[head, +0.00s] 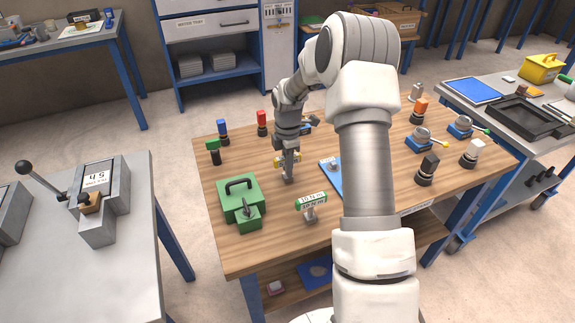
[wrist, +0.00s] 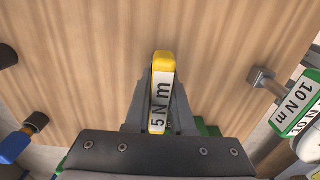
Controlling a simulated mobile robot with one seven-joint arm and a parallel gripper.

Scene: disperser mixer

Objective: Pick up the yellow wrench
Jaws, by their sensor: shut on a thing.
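The yellow wrench (wrist: 162,63) has a white label reading "5 N m" and sits between the two fingers of my gripper (wrist: 160,95) in the wrist view. The fingers are shut on its labelled yellow part. In the head view my gripper (head: 288,172) points down over the wooden table, behind the green box. Only a small bit of the yellow wrench (head: 279,162) shows there beside the fingers. The rest of the wrench is hidden by the gripper, and I cannot tell whether it touches the table.
A green wrench labelled "10 N m" (head: 311,202) stands near the front of the table (head: 270,239); it also shows in the wrist view (wrist: 297,100). A green box (head: 238,193) is at left. A blue mat (head: 331,178) lies right of my gripper. Several coloured-top pieces stand around.

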